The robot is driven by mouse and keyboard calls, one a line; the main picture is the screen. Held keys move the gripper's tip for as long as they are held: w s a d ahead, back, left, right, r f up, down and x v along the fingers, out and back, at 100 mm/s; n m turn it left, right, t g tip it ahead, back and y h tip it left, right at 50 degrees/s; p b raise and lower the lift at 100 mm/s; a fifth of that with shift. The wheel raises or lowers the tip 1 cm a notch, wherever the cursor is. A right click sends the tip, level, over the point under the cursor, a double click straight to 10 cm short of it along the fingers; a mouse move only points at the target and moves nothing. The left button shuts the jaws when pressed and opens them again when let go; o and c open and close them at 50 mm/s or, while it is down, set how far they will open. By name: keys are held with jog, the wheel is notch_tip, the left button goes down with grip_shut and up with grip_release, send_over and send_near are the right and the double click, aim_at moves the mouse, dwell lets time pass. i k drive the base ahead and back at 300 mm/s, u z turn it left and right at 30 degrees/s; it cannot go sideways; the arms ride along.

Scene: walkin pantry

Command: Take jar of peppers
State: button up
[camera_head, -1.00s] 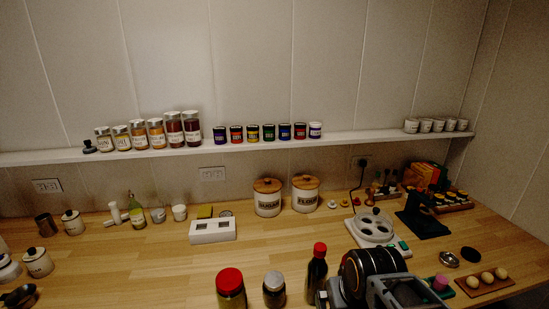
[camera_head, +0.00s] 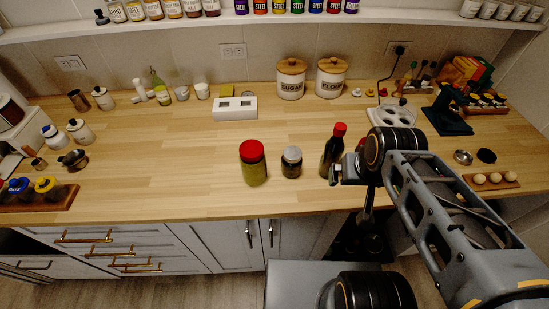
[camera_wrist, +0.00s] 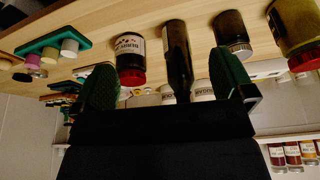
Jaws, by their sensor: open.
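A jar with a red lid and yellow-green contents (camera_head: 253,168), which looks like the jar of peppers, stands upright near the counter's front edge. In the wrist view, which is upside down, it shows at the upper right (camera_wrist: 297,28). To its right stand a dark jar with a silver lid (camera_head: 291,163) and a dark bottle with a red cap (camera_head: 331,153). My gripper (camera_head: 345,170) is right beside the bottle, well to the right of the red-lidded jar. In the wrist view its two green-padded fingers (camera_wrist: 165,82) are apart, with nothing held between them.
A labelled dark jar with a red lid (camera_wrist: 130,55) shows beside the bottle in the wrist view. Sugar (camera_head: 291,85) and flour (camera_head: 330,82) canisters stand at the back. Eggs on a wooden holder (camera_head: 470,183) lie to the right.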

aim_at(252, 156)
jog(key=k, duration=0.5)
jog(key=z, duration=1.8)
jog(key=k, duration=1.1)
jog(key=u, duration=2.3)
jog(key=i, duration=1)
